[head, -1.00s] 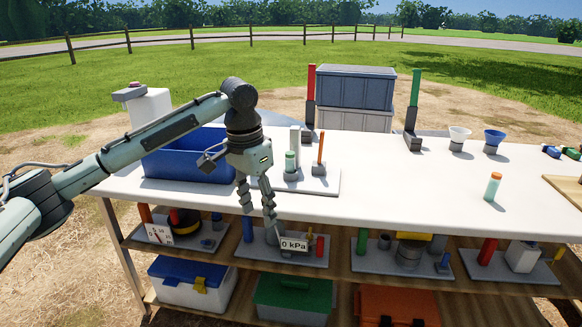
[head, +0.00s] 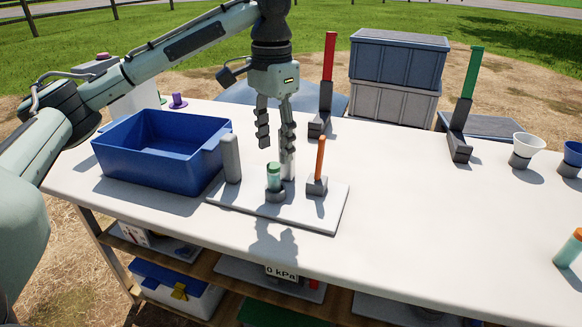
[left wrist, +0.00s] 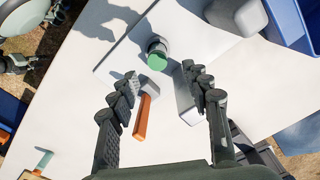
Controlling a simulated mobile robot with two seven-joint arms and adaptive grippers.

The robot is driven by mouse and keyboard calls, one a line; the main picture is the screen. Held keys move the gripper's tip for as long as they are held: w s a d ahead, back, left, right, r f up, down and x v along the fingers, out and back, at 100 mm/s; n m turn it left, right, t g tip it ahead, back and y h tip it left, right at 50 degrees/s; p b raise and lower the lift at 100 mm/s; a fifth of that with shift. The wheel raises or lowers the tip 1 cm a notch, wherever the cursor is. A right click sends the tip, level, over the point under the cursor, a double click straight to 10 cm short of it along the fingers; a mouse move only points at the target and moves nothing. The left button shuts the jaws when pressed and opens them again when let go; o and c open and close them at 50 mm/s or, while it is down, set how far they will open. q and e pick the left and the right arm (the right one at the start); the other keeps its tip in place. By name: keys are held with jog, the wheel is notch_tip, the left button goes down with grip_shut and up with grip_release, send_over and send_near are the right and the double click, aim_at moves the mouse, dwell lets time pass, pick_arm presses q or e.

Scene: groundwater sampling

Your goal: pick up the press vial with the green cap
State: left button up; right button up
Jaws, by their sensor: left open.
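The vial with the green cap (head: 274,172) stands upright in a small grey holder on a pale board (head: 225,195). In the left wrist view its green cap (left wrist: 157,60) shows from above, just ahead of the fingers. My left gripper (head: 275,135) is open and empty, pointing down above and slightly behind the vial. In the left wrist view the two fingers (left wrist: 160,85) are spread wide, with nothing between their tips.
On the board, a grey post (head: 231,158) stands left of the vial and an orange stick (head: 320,155) right. A pale block (head: 288,166) stands close behind the vial. A blue bin (head: 165,160) is left. An orange-capped vial (head: 569,247) stands far right; the table's right-centre is clear.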

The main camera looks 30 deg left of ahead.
aim_at(274, 167)
pick_arm(q)
jog(key=shift+f, duration=0.45)
jog(key=shift+s+f, duration=0.25)
jog(key=shift+f, duration=0.65)
notch_tip(274, 167, down, 4)
jog(key=shift+s+f+b, duration=0.15)
jog(key=shift+f+b, duration=0.1)
jog(key=shift+b, duration=0.05)
jog(key=shift+f, duration=0.2)
pick_arm(e)
jog(key=shift+s+r, duration=0.6)
jog(key=shift+s, duration=0.05)
pick_arm(q)
jog(key=shift+c, duration=0.6)
grip_shut()
pick_arm(e)
jog(key=shift+s+d+f, duration=0.1)
jog(key=shift+s+f, duration=0.05)
jog(key=shift+f, duration=0.05)
